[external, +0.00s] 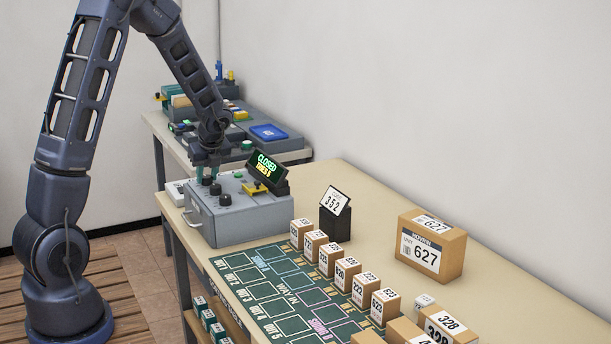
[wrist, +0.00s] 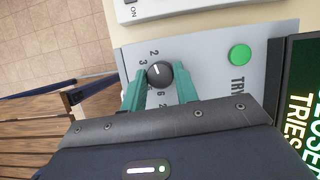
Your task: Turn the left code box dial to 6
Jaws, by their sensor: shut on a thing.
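The grey code box (external: 240,222) sits on the near table, with a row of dark dials on top and a lit display (external: 265,167) reading CLOSED. My gripper (external: 207,174) points down at the dial farthest back in the row. In the wrist view its green fingers (wrist: 159,84) are shut on the sides of a black dial (wrist: 159,74). The dial's white mark points toward the top of the picture, near the printed 2 and 3. A printed 6 shows below the dial; other digits are hidden by the fingers. A green button (wrist: 240,55) marked TRY is to the right.
Two more dials stand close by, nearer the camera (external: 225,199). A card stand (external: 336,217) reading 352 is right of the box. Several small boxes line the green sorting mat (external: 262,290). A larger box (external: 431,247) marked 627 stands at right.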

